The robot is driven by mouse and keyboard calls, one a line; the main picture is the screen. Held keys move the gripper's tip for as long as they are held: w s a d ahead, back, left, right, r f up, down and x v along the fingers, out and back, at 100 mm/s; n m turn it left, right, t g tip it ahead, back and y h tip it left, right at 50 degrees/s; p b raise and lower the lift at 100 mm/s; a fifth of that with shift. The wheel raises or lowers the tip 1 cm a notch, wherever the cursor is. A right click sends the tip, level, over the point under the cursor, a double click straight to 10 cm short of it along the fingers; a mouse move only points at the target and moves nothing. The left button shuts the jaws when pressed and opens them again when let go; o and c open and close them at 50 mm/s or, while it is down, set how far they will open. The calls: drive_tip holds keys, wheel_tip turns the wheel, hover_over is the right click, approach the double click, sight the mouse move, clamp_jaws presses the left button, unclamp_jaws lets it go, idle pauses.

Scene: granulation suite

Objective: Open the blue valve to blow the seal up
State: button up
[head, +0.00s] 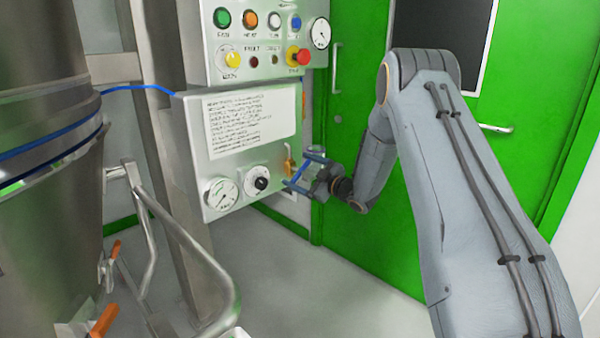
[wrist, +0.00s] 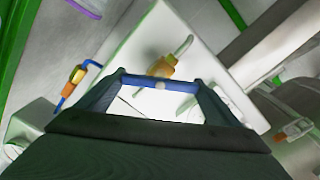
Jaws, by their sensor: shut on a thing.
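The blue valve has a blue lever (wrist: 150,82) and a brass body (wrist: 162,67) on the side of the white control box. In the wrist view the lever lies crosswise between my fingertips. My gripper (wrist: 160,84) is shut on this lever. In the head view my gripper (head: 301,170) is at the right side of the box, with the blue lever (head: 298,174) between its fingers and the brass fitting (head: 289,161) just to the left. The exact angle of the lever to the pipe is hard to tell.
The control box (head: 240,150) carries a text sheet, a gauge (head: 222,194) and a round knob (head: 261,182). A button panel (head: 262,40) is above it. A steel vessel (head: 45,180) stands left, with a bent rail (head: 190,250) in front. A green door (head: 375,215) is behind.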

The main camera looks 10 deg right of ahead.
drive_tip(key=n+b, duration=0.1)
drive_tip(key=n, duration=0.4)
drive_tip(key=shift+a+f+n, duration=0.1)
drive_tip(key=shift+f+n, duration=0.05)
drive_tip(key=shift+n, duration=0.15)
drive_tip(key=n+b, duration=0.1)
drive_tip(key=n, duration=0.4)
drive_tip(key=shift+s+f, duration=0.1)
drive_tip(key=shift+f, duration=0.05)
drive_tip(key=shift+n, duration=0.3)
drive_tip(key=o, duration=0.9)
drive_tip(key=v, duration=0.8)
drive_tip(key=shift+a, duration=0.1)
